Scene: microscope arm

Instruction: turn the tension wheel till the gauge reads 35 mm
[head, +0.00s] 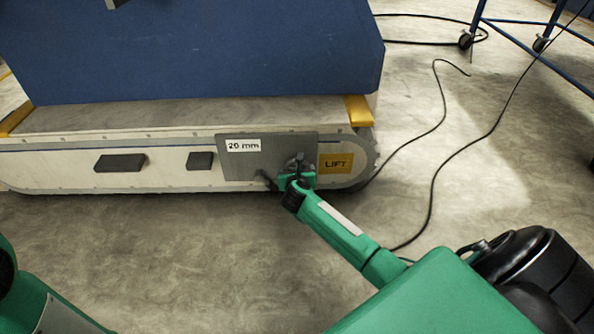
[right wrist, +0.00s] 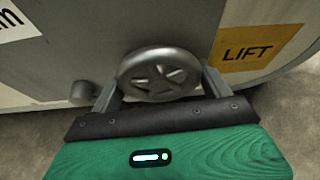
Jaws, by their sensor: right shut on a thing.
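The tension wheel (right wrist: 158,74) is a grey metal handwheel with spokes on a grey plate (head: 275,145) low on the machine's side. My right gripper (head: 297,172) is at the wheel in the head view, hiding most of it. In the right wrist view my right gripper (right wrist: 157,90) has a finger on either side of the wheel's lower part and is shut on it. The gauge label (head: 243,145) at the plate's upper left reads 20 mm. My left gripper is not in view; only green parts of my left arm show at the lower left.
A yellow LIFT label (head: 335,164) is right of the wheel. A small grey knob (right wrist: 82,91) is left of it. A large blue block (head: 190,50) rests on the machine. Black cables (head: 437,150) lie on the floor at right, near a blue wheeled frame (head: 530,45).

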